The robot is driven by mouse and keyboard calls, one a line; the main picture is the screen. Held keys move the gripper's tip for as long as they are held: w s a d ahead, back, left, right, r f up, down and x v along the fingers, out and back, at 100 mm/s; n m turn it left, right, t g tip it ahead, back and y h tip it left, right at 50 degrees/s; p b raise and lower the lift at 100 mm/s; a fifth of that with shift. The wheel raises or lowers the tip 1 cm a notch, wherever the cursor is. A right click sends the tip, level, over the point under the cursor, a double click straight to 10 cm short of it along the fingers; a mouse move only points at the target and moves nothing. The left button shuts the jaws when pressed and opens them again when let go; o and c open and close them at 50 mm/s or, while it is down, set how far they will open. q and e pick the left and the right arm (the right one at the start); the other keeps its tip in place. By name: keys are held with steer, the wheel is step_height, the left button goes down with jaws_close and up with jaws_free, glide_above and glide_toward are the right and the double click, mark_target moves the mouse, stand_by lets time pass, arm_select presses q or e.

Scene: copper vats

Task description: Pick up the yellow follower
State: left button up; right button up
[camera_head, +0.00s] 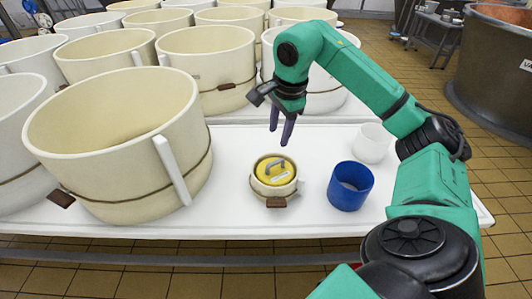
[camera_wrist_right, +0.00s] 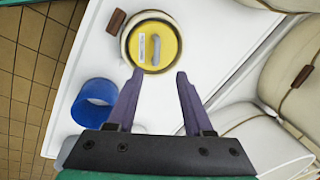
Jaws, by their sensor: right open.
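The yellow follower (camera_head: 274,170) is a round yellow disc with a grey handle on top. It sits inside a small cream mould (camera_head: 265,190) on the white table, and it also shows in the right wrist view (camera_wrist_right: 166,42). My right gripper (camera_head: 282,138) is above and slightly behind the follower, fingers pointing down. In the right wrist view its two purple fingers (camera_wrist_right: 156,74) are apart with nothing between them, and the follower lies just beyond their tips. My left gripper is not in view.
A blue cup (camera_head: 350,187) and a white cup (camera_head: 371,143) stand right of the mould. A large cream tub (camera_head: 110,125) stands to the left, with several more behind. The white table (camera_head: 240,217) is bare in front of the mould. A copper vat (camera_head: 490,75) is at the far right.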

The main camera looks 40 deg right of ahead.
mark_target(274, 163)
steer(key=f+b, duration=0.1)
steer(key=f, duration=0.3)
steer(key=w+f+b, duration=0.1)
steer(key=f, duration=0.3)
steer(key=f+b, duration=0.1)
steer(key=f, duration=0.2)
steer(key=shift+w+d+f, duration=0.15)
steer(key=shift+w+f, duration=0.05)
steer(key=shift+f, duration=0.2)
steer(key=shift+w+f, duration=0.2)
steer(key=shift+f, duration=0.15)
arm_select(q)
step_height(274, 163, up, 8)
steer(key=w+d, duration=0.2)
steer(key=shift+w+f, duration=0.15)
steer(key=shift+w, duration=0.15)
arm_select(e)
jaws_close()
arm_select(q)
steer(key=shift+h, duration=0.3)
